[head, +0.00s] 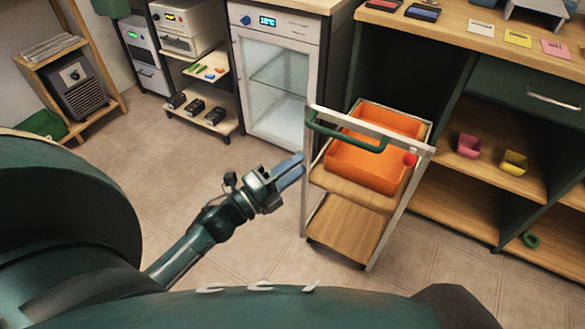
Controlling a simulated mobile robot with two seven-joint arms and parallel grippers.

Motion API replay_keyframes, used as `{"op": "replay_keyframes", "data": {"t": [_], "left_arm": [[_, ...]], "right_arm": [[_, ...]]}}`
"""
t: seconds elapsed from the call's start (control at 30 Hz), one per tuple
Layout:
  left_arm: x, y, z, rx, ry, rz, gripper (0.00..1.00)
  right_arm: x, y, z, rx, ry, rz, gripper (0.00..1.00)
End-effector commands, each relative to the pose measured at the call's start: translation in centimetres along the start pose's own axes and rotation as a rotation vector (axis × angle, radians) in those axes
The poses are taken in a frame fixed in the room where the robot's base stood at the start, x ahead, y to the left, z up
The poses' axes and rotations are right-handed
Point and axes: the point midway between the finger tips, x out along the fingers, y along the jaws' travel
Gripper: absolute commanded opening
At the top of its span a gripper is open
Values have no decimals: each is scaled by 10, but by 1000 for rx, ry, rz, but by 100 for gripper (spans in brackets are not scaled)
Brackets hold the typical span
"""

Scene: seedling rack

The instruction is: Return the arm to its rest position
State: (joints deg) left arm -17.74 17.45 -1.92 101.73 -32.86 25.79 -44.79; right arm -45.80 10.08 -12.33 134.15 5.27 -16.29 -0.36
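My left gripper (302,163) is in the middle of the head view, at the end of my green arm reaching up from the lower left. Its two blue-grey fingers point to the upper right with a narrow gap between them. Nothing is held between them. The fingertips appear just left of the cart's frame in the picture; how far apart they are in depth I cannot tell. My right gripper is not in view.
A cart (341,228) with a green handle (340,135) and an orange crate (360,178) stands right of the gripper. Behind are a glass-door cooler (279,95) and a wooden counter (470,35). Tiled floor (175,150) lies clear to the left.

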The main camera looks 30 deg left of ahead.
Motion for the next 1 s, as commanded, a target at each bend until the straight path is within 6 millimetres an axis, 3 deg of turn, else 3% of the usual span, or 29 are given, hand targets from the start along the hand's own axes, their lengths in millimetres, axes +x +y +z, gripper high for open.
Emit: {"op": "replay_keyframes", "data": {"t": [0.6, 0.67, 1.0], "left_arm": [[-5, 0, -4, -54, -16, 8, 36], [-11, -1, -12, -163, -46, 22, 36], [-68, -6, -83, -1214, -350, 185, 36]], "right_arm": [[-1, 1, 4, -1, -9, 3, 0], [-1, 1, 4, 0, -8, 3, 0], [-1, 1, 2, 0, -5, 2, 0]]}}
